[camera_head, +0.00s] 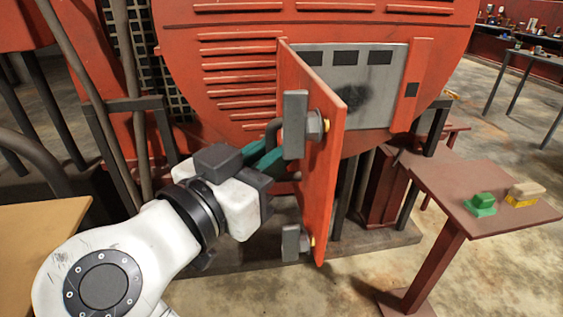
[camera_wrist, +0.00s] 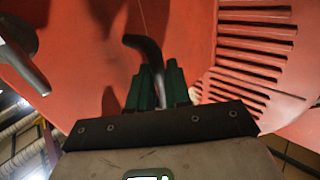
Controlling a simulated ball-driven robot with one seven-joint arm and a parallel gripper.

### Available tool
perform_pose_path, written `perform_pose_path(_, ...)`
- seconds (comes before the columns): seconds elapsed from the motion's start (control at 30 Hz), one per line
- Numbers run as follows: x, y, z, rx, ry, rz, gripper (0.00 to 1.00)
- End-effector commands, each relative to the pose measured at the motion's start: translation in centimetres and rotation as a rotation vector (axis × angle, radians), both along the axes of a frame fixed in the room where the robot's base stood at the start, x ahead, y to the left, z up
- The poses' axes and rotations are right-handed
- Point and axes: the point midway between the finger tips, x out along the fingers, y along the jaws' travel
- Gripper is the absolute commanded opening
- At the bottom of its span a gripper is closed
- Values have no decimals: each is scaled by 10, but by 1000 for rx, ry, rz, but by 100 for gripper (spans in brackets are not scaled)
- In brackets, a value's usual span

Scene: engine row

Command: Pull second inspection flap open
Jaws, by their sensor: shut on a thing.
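The red inspection flap (camera_head: 325,170) stands swung open, roughly edge-on, at the front of the red engine housing in the head view. Its opening shows a grey panel (camera_head: 345,75) with dark slots and a dark smudge. My gripper (camera_head: 275,150) has green fingers at the flap's near face. In the wrist view the green fingers (camera_wrist: 158,86) are shut on a dark bent handle (camera_wrist: 146,52) on the flap (camera_wrist: 170,30). Two grey latch blocks sit on the flap, an upper one (camera_head: 296,125) and a lower one (camera_head: 291,243). The fingertips are partly hidden in the head view.
A red side table (camera_head: 470,205) stands at the right with a green object (camera_head: 480,204) and a brush-like block (camera_head: 524,194) on it. A tan tabletop (camera_head: 35,235) is at the left. Open concrete floor lies at the lower right.

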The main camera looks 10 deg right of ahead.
Motion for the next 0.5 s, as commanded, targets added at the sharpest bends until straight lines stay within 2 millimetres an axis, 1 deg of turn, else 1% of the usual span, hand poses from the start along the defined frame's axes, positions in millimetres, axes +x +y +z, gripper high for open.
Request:
perform_pose_path(0.03,5,0,0,0,3,4,0)
perform_pose_path(0.1,7,2,0,0,3,3,0)
perform_pose_path(0.5,10,4,1,1,3,-1,0)
